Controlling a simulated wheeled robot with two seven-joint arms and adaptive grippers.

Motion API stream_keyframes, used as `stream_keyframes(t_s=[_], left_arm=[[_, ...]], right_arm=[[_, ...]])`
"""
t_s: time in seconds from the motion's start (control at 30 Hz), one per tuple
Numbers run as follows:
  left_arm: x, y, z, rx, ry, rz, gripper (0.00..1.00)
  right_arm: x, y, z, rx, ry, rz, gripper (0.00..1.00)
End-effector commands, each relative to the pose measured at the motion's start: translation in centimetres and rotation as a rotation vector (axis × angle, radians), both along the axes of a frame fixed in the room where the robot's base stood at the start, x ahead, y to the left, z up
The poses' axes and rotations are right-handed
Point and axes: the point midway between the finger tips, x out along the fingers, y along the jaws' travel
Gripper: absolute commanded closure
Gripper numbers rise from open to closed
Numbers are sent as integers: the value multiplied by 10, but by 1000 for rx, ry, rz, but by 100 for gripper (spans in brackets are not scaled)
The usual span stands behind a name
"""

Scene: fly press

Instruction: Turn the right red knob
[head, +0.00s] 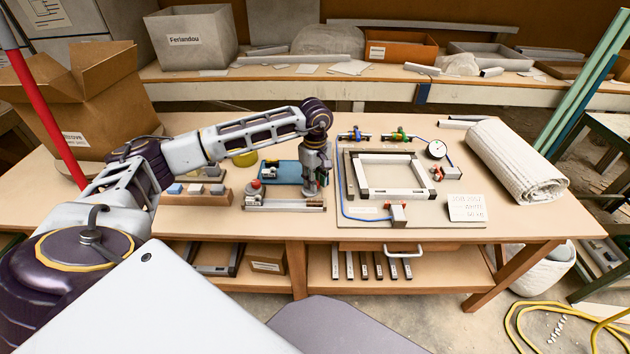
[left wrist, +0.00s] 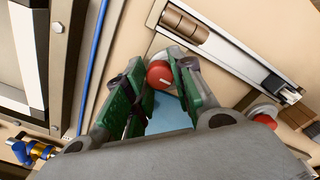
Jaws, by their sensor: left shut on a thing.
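My left gripper (head: 315,190) reaches down over the right end of the small fixture with a blue plate (head: 287,172). In the left wrist view its green-padded fingers (left wrist: 162,80) are shut on the right red knob (left wrist: 160,72), which shows between the tips. In the head view this knob is mostly hidden by the gripper. The left red knob (head: 255,184) stands free at the fixture's left end; it also shows in the left wrist view (left wrist: 265,119), right of the fingers. My right gripper is not in view.
A metal rail (head: 284,206) lies along the fixture's front. Close on the right is a board with a rectangular frame (head: 392,193), clamps, a gauge (head: 436,149) and a blue hose. A wooden block rack (head: 195,196) is on the left, and a white roll (head: 515,160) far right.

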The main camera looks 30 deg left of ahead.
Motion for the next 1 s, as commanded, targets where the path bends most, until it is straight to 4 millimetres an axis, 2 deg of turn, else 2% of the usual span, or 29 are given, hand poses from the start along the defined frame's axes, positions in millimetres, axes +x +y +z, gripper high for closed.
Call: stream_keyframes(t_s=[0.17,0.2,0.37,0.77,1.0], left_arm=[[1,0,1,0,-3,1,99],[1,1,1,0,-3,1,74],[1,0,1,0,-2,1,54],[0,0,2,0,-1,1,52],[1,0,16,0,-2,1,52]], right_arm=[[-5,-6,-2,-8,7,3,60],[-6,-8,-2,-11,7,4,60],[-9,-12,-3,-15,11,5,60],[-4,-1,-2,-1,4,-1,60],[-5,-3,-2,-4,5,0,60]])
